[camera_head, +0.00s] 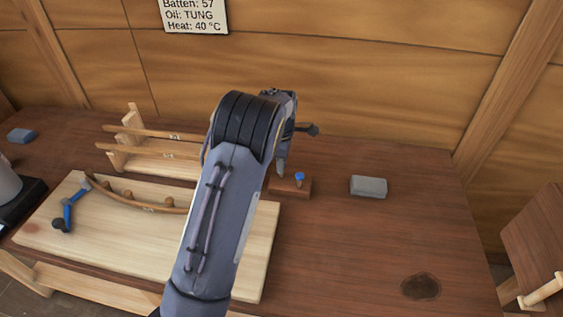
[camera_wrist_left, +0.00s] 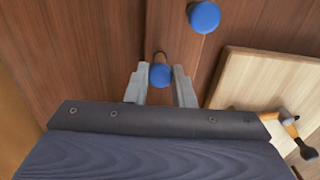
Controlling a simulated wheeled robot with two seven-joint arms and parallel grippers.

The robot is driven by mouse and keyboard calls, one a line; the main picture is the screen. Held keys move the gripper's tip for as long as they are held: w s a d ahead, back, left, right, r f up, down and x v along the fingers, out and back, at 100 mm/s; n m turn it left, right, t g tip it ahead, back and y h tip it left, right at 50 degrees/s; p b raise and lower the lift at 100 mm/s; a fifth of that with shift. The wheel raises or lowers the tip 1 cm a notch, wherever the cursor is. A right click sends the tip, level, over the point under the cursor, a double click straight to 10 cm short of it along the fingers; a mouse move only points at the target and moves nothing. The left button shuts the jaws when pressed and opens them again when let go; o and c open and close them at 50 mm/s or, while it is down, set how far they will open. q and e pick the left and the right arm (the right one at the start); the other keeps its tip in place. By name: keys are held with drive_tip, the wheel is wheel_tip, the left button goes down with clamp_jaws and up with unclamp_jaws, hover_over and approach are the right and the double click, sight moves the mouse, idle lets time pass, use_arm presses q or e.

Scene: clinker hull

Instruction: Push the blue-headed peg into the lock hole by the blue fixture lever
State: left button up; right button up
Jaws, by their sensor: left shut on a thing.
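My left gripper (camera_head: 281,171) is over the small wooden block behind the pale board. In the left wrist view its fingers (camera_wrist_left: 160,88) are shut on a blue-headed peg (camera_wrist_left: 160,75), with the blue head towards the camera. A second blue-headed peg (camera_wrist_left: 205,16) stands apart, beyond the fingers; a blue-headed peg (camera_head: 299,177) also shows upright in the wooden block (camera_head: 303,188) in the head view. The blue fixture lever (camera_head: 70,205), with a dark knob, is at the left end of the pale board (camera_head: 45,225). I cannot make out the lock hole. My right gripper is not in view.
A curved wooden strip (camera_head: 150,207) lies on the board, with a wooden rack (camera_head: 125,150) behind it. A grey block (camera_head: 369,187) lies to the right. An orange lever with a dark knob (camera_wrist_left: 308,153) shows in the wrist view. The right side of the table is mostly clear.

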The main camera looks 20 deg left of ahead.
use_arm(q)
drive_tip(key=shift+r, duration=0.1)
idle(0.3)
drive_tip(key=shift+r+p, duration=2.1)
drive_tip(key=shift+r, duration=0.35)
drive_tip(key=shift+f, duration=0.1)
